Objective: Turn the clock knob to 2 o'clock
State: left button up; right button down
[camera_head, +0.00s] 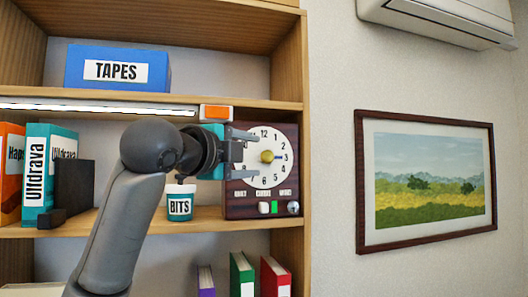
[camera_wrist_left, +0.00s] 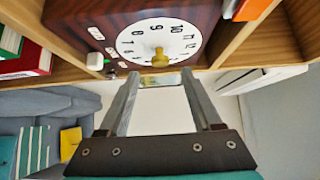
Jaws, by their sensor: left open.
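The clock (camera_head: 232,208) is a dark wooden box on the middle shelf, with a white numbered face (camera_head: 264,176). A round yellow knob (camera_head: 267,156) sits at the face's centre. A dark mark beside it appears to point near the 3, but it is small. My left gripper (camera_head: 244,150) is open just left of the knob, its fingers overlapping the left part of the face. In the left wrist view the knob (camera_wrist_left: 160,58) shows just beyond and between the fingertips (camera_wrist_left: 158,78), with nothing gripped. I cannot tell contact. My right gripper is not in view.
Below the face are a white button (camera_head: 264,208), a green light and a round dial (camera_head: 293,208). A BITS cup (camera_head: 180,205) stands left of the clock.

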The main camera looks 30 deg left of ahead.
aim_at(266, 157)
pick_arm(q)
jog(key=w, duration=0.3)
jog(key=w+p, duration=0.1)
jog(key=w, duration=0.1)
jog(key=shift+w+a, duration=0.2)
jog(key=shift+w, duration=0.2)
jog(key=shift+c, duration=0.3)
grip_shut()
